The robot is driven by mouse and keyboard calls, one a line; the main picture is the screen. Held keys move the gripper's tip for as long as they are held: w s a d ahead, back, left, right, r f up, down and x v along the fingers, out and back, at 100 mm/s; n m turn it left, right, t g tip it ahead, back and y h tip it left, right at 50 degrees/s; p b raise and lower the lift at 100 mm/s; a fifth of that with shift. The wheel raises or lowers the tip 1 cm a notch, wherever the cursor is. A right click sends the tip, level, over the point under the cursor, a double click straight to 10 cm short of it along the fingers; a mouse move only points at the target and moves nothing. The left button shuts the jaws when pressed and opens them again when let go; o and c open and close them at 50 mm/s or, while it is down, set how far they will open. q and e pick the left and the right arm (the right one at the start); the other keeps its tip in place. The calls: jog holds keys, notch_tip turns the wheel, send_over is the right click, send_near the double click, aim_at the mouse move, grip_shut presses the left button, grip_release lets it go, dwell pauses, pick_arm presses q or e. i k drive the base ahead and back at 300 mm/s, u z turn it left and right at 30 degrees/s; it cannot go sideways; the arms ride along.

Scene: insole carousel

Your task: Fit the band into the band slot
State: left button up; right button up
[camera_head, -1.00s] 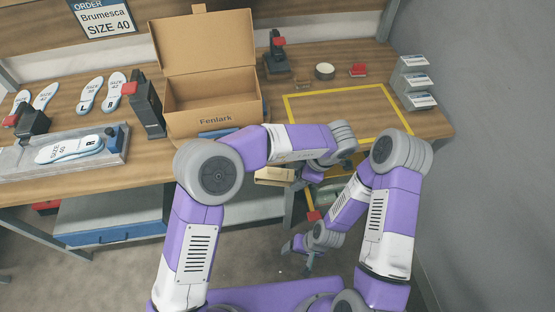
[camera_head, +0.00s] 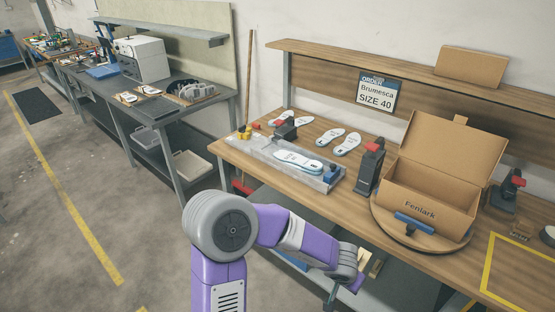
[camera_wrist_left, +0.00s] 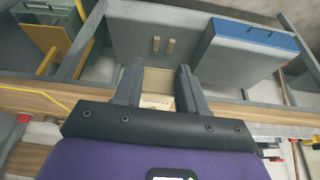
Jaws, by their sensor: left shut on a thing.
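My left gripper (camera_wrist_left: 157,72) is shut on a cream band (camera_wrist_left: 158,84) with small dark print on it, which sits between the two dark fingers in the left wrist view. In the head view the pale band (camera_head: 365,261) shows partly behind my left wrist, in front of and below the bench's front edge. The fingertips are mostly hidden there. I cannot make out a band slot for certain in either view. My right gripper is out of view.
An open box (camera_head: 432,190) marked Fenlark stands on a round wooden turntable (camera_head: 388,228), with a blue-topped piece (camera_head: 414,223) at its front. A grey fixture (camera_head: 262,153) holding an insole (camera_head: 298,161) lies left. The bench edge is close to my left arm.

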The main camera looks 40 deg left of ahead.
aim_at(268, 149)
jog(key=u, duration=0.55)
jog(key=k, duration=1.25)
jog(key=z, duration=0.25)
jog(key=i, duration=1.5)
jog(key=u, duration=0.9)
jog(key=i, duration=0.3)
jog(key=u, duration=0.4)
